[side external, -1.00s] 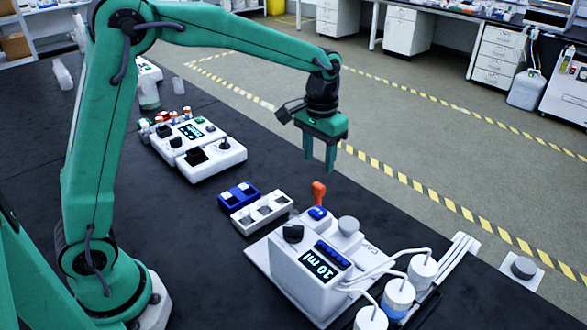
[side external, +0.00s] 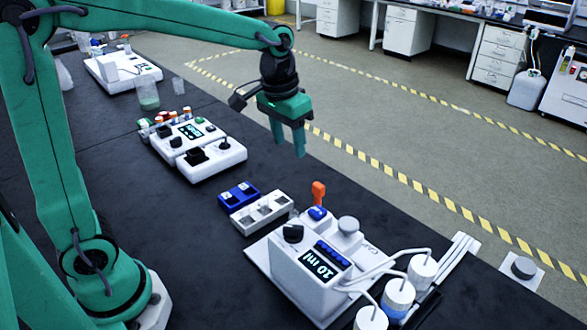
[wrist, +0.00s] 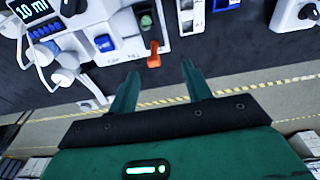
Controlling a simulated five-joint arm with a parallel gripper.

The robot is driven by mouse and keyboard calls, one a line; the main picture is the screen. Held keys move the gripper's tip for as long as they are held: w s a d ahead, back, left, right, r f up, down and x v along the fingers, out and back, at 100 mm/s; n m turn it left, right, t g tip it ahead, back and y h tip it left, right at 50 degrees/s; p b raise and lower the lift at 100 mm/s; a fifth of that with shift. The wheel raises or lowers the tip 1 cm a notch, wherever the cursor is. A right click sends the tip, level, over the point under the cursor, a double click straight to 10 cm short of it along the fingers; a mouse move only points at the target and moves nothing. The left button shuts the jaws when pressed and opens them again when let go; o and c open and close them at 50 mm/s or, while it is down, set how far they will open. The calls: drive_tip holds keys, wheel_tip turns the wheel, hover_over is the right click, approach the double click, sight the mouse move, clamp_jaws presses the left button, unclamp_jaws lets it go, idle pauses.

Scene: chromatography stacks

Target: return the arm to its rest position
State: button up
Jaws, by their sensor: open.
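My green arm reaches across the upper left of the side view. My gripper (side external: 288,150) hangs in the air with its fingers pointing down, beyond the bench's far edge in the picture. In the wrist view my gripper (wrist: 158,85) shows two green fingers apart with nothing between them.
On the black bench (side external: 110,200) stand a white pump unit (side external: 305,285) reading 10 ml with bottles, an orange-topped part (side external: 318,192), a white tray (side external: 262,213), a blue rack (side external: 238,195) and a white device (side external: 215,162). A beaker (side external: 148,97) stands farther back.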

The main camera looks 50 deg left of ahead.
drive_tip(key=s+a+r+t, duration=0.1)
drive_tip(key=s+a+t, duration=0.2)
drive_tip(key=s, duration=1.4)
drive_tip(key=shift+s+a+t, duration=0.15)
drive_tip(key=shift+s+t, duration=0.05)
drive_tip(key=shift+t, duration=0.3)
